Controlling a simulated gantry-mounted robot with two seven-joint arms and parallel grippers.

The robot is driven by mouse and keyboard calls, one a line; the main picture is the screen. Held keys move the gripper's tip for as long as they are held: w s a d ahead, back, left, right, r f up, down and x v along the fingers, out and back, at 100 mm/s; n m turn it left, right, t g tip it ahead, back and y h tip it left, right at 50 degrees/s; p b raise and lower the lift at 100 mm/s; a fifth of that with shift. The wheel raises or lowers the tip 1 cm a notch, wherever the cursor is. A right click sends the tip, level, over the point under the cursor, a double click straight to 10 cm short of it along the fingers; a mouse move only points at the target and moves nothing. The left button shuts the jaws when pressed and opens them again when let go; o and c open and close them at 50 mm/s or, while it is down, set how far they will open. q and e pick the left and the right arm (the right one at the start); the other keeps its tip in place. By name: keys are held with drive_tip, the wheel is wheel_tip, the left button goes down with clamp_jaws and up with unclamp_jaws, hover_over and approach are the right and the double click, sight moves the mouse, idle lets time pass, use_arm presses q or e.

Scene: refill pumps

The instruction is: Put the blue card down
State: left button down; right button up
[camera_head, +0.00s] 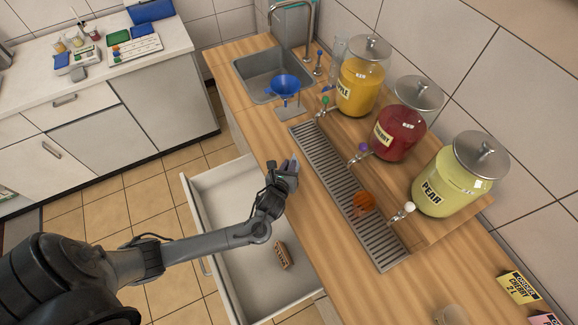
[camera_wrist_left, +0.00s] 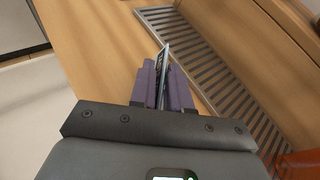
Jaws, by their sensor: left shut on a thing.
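My left gripper (camera_head: 288,172) is above the wooden counter (camera_head: 270,130), between the open drawer and the drip grate. In the left wrist view, its purple-grey fingers (camera_wrist_left: 164,88) are shut on a thin blue card (camera_wrist_left: 163,62). The card stands up on edge between the fingers and shows nearly edge-on. In the head view only a small bluish sliver shows at the fingertips. I cannot tell whether the card touches the counter. My right gripper is not in view.
A metal drip grate (camera_head: 325,170) runs beside the gripper, with an orange object (camera_head: 363,202) on it. Dispensers of yellow, red (camera_head: 400,130) and pale green (camera_head: 450,180) liquid stand behind. A blue funnel (camera_head: 285,86) is near the sink. The open drawer (camera_head: 225,200) holds a brown brush (camera_head: 283,255).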

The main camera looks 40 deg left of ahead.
use_arm(q)
drive_tip(key=c, duration=1.1)
unclamp_jaws()
